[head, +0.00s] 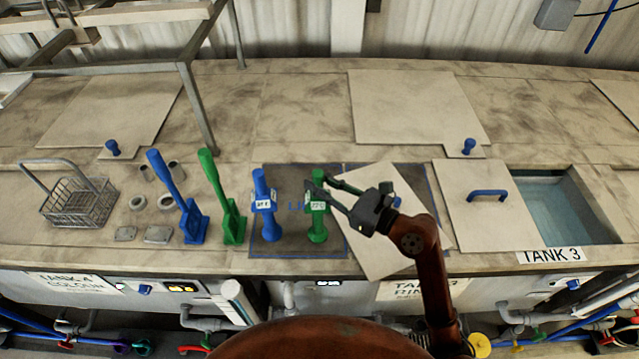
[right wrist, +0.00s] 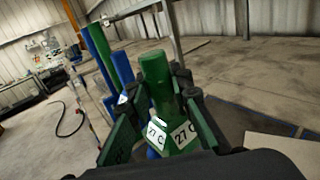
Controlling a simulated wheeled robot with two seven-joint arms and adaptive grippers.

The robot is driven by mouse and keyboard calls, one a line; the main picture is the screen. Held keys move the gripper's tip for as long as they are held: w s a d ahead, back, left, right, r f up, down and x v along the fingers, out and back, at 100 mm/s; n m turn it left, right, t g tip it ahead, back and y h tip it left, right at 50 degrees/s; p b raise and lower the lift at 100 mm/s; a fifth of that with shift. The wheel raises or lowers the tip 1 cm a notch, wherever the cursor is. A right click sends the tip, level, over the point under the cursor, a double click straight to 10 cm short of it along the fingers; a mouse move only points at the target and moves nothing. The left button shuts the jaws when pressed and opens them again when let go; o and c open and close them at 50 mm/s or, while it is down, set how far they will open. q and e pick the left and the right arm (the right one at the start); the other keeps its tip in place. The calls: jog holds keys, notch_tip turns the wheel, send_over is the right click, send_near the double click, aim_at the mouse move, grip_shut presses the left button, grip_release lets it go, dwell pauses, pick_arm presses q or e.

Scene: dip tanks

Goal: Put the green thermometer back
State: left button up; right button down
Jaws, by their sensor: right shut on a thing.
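The green thermometer (head: 318,228) is upright over the dark, blue-edged mat (head: 292,248), with a white label on its middle. I cannot tell whether its foot touches the mat. My right gripper (head: 320,186) comes from the right and is shut on its upper part. In the right wrist view the green thermometer (right wrist: 160,85) sits between both fingers, its label reading 27 C. A blue thermometer (head: 270,228) stands upright to its left on the mat. My left gripper is not in view.
A pale lid (head: 375,245) lies askew on the mat, under my right arm. Blue (head: 193,228) and green (head: 234,228) long-handled tools stand left, near a wire basket (head: 80,205). Tank 3's water (head: 550,210) is partly open at right, beside its blue-handled lid (head: 482,225).

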jog(key=shift+s+f, duration=0.1)
jog(key=shift+f, duration=0.25)
jog(key=shift+f, duration=0.2)
jog(key=c, duration=1.7)
grip_release()
jog(key=shift+c, duration=0.2)
jog(key=shift+r, duration=0.1)
